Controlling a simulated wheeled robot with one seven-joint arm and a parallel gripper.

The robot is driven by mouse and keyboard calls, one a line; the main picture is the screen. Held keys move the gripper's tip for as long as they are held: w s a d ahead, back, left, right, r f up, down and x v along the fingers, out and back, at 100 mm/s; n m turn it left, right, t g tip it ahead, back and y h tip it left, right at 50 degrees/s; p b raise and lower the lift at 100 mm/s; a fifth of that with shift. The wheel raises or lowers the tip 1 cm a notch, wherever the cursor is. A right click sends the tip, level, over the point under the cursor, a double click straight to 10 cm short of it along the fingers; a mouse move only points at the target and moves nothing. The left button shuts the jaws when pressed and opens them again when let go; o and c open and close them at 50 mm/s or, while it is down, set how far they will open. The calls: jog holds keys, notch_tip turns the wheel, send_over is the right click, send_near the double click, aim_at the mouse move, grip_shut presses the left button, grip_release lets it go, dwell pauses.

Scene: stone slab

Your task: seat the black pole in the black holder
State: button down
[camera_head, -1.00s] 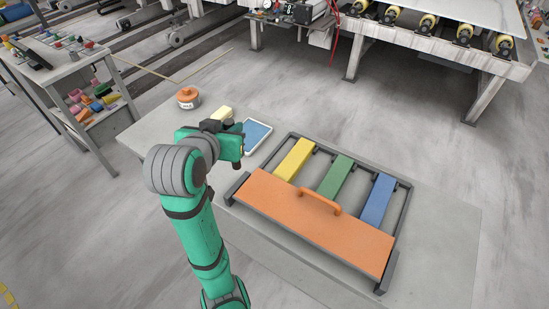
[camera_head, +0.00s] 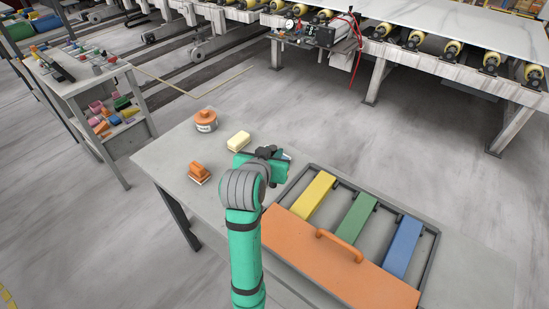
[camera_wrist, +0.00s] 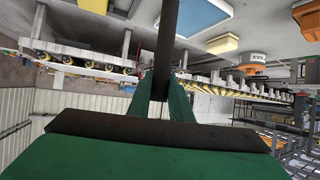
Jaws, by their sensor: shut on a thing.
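My gripper (camera_head: 268,160) is over the table beside the blue tablet, in front of the robot. In the wrist view my gripper (camera_wrist: 165,100) has its green fingers closed around a long dark bar, taken as the black pole (camera_wrist: 167,40). The pole runs from between the fingers to the top edge of the picture, where its end is cut off. In the head view the arm hides most of the pole. I cannot pick out a black holder for certain in either view.
A dark frame with yellow, green and blue bars and an orange handled plate (camera_head: 330,265) fills the table's right. An orange tape roll (camera_head: 205,121), cream block (camera_head: 239,141) and orange block (camera_head: 199,173) stand left. The blue tablet (camera_wrist: 193,12) lies close by. A cluttered shelf stands further left.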

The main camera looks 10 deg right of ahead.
jog(key=shift+w+d+f, duration=0.1)
jog(key=shift+w+f, duration=0.1)
jog(key=shift+f, duration=0.8)
jog(key=shift+w+d+f, duration=0.1)
jog(key=shift+w+f, duration=0.1)
jog(key=shift+f, duration=0.8)
jog(key=shift+d+f, duration=0.1)
jog(key=shift+f, duration=0.05)
jog(key=c, duration=1.6)
grip_release()
jog(key=shift+s, duration=0.1)
